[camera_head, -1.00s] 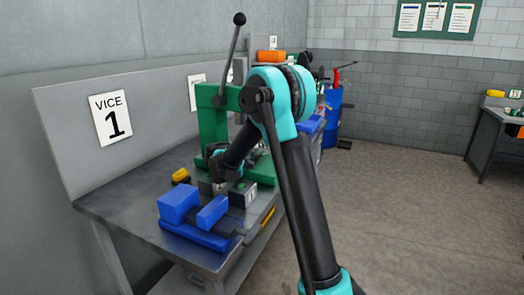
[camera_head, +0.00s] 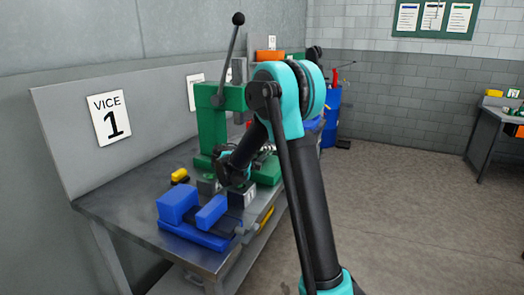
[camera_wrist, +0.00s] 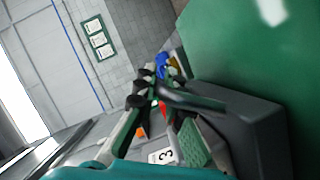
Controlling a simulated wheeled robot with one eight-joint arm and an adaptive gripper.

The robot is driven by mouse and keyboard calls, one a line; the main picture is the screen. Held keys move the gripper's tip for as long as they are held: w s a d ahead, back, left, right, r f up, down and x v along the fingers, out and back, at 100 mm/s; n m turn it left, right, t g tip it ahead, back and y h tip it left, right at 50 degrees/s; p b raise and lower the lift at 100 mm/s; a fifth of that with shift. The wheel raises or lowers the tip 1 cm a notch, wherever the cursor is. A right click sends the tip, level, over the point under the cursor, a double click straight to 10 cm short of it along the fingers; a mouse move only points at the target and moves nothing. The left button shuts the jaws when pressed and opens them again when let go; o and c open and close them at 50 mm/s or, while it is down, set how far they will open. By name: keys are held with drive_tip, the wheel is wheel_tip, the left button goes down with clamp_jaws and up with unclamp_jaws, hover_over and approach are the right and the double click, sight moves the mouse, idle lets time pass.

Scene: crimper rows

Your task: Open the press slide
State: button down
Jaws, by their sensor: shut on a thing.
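The green press (camera_head: 208,125) stands on the bench behind the blue vice, with a long dark lever and ball knob rising above it. My gripper (camera_head: 232,172) is low at the front of the press, partly hidden by my own arm. The wrist view shows a dark grey block (camera_wrist: 250,130) close up, beside a large green surface, with a dark bar (camera_wrist: 190,99) reaching out from it. My gripper is shut on what appears to be the press slide. The exact contact is hidden, and I cannot tell how far the slide is out.
The blue vice (camera_head: 190,222) is at the near end of the bench (camera_head: 115,205), left of my gripper. A small yellow object (camera_head: 180,176) lies behind it. The floor on the right is clear.

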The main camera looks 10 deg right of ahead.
drive_tip(key=s+d, duration=0.7)
drive_tip(key=d, duration=0.3)
drive_tip(key=shift+d, duration=0.3)
drive_tip(key=c, duration=1.6)
unclamp_jaws()
drive_tip(key=shift+s, duration=0.1)
drive_tip(key=v, duration=1.2)
